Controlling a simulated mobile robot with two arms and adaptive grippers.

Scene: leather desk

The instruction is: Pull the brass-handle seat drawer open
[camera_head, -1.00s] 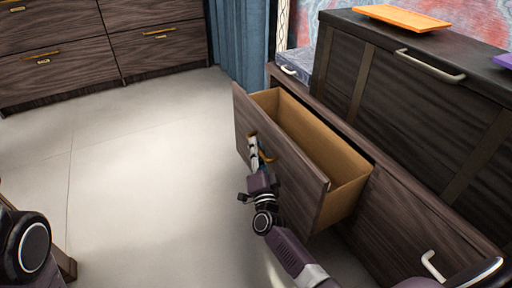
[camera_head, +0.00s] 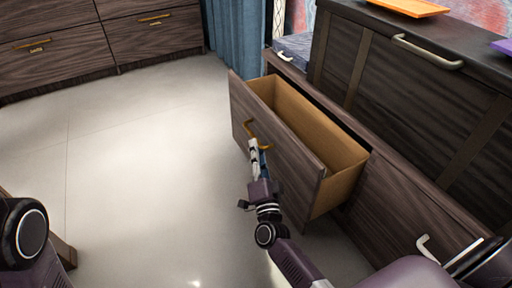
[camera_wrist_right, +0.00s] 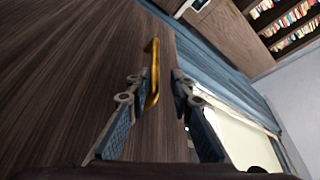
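The brass-handle seat drawer (camera_head: 262,165) stands far out of the dark wood bench, its pale, empty-looking inside showing. Its brass handle (camera_head: 268,148) is on the front panel and also shows in the right wrist view (camera_wrist_right: 153,72). My right gripper (camera_head: 257,150) is at the handle in the head view. In the right wrist view its two fingers (camera_wrist_right: 155,88) are apart, with the lower part of the handle in the gap near the left finger. I cannot tell whether that finger touches it. My left gripper is out of view.
The bench's neighbouring front has a white handle (camera_head: 430,250). A dark chest with a pale handle (camera_head: 428,50) stands on the bench, bearing an orange board (camera_head: 408,7). A cabinet with brass handles (camera_head: 100,45) stands at the back left. The pale floor (camera_head: 140,160) between is clear.

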